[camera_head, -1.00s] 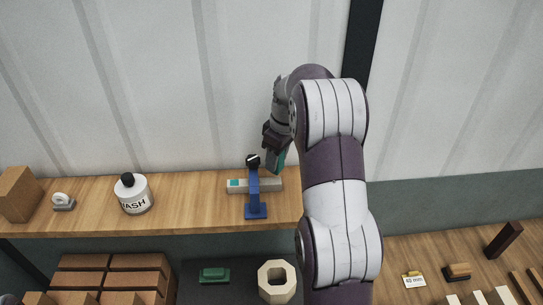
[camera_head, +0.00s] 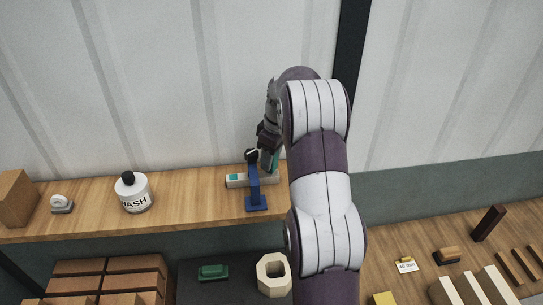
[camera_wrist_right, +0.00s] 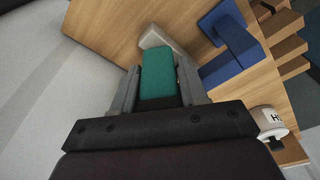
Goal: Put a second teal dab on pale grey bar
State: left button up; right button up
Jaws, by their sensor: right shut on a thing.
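The pale grey bar (camera_head: 244,181) lies on the wooden shelf, with one teal dab (camera_head: 233,177) near its left end. A blue stand (camera_head: 255,195) with a black knob crosses in front of it. My right gripper (camera_head: 269,147) is shut on a teal marker (camera_head: 275,160), over the right part of the bar. In the right wrist view the teal marker (camera_wrist_right: 158,72) sits between the fingers, and an end of the bar (camera_wrist_right: 154,38) shows past it. I cannot tell whether its tip touches the bar. My left gripper is not in view.
On the shelf to the left are a white wash pot (camera_head: 134,197), a small grey and white item (camera_head: 61,204) and a brown block (camera_head: 17,197). The corrugated wall stands close behind. Below are a green item (camera_head: 213,272) and a cream hexagonal ring (camera_head: 273,275).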

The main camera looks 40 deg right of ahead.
jog(key=shift+d+f, duration=0.25)
jog(key=shift+d, duration=0.05)
jog(key=shift+a+f, duration=0.1)
jog(key=shift+a, duration=0.1)
jog(key=shift+d+f+b, duration=0.1)
jog(key=shift+f+b, duration=0.1)
jog(key=shift+b, duration=0.15)
jog(key=shift+s+f, duration=0.1)
jog(key=shift+f, duration=0.05)
dwell(1.2)
